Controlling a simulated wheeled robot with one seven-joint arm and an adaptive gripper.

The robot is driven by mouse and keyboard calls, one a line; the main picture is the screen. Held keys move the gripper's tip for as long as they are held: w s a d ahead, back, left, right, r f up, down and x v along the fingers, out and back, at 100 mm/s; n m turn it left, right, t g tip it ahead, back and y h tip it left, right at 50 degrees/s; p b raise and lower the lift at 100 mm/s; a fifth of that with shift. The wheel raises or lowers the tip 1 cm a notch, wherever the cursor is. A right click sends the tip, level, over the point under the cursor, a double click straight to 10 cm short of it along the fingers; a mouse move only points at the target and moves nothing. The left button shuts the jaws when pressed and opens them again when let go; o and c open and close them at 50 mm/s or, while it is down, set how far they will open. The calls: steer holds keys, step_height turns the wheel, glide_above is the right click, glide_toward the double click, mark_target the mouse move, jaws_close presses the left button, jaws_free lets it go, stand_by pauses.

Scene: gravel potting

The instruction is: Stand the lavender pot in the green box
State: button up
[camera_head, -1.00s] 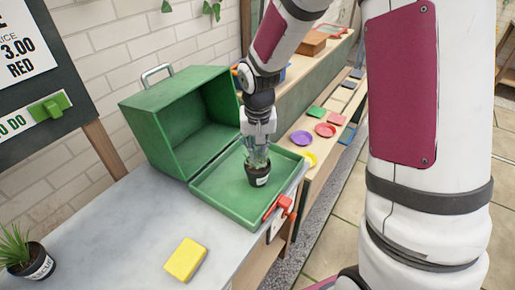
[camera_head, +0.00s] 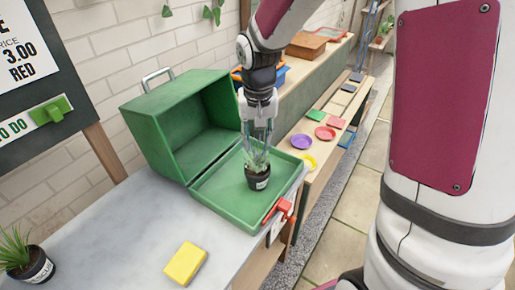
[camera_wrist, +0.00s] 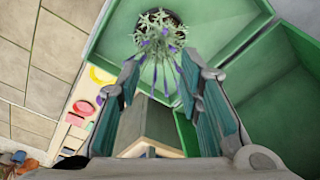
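The lavender pot (camera_head: 257,182) is a small black pot with a white label and a leafy plant. It stands upright on the low front tray part of the green box (camera_head: 213,203), inside its rim. The deep part of the box (camera_head: 165,125) rises behind, its mouth facing the tray. My gripper (camera_head: 259,146) points down just above the pot, with its fingertips at the plant's top. In the wrist view the fingers (camera_wrist: 160,75) are apart, the purple-flowered lavender (camera_wrist: 158,32) shows beyond the tips, and the pot is largely hidden by leaves.
A yellow sponge-like block (camera_head: 185,263) and another potted plant (camera_head: 27,258) are on the grey counter (camera_head: 115,235). Coloured discs and squares lie on a lower shelf at right. The counter's middle is clear.

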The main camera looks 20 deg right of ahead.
steer(key=s+r+n+t, duration=0.1)
steer(key=s+r, duration=1)
steer(key=r, duration=0.2)
steer(key=s+r+n+t, duration=0.1)
steer(key=s+n+t, duration=0.1)
steer(key=s, duration=1.1)
steer(key=shift+s+d+r, duration=0.25)
steer(key=shift+s+r, duration=0.05)
steer(key=shift+r, duration=0.05)
steer(key=shift+o, duration=0.2)
steer(key=shift+a, duration=0.1)
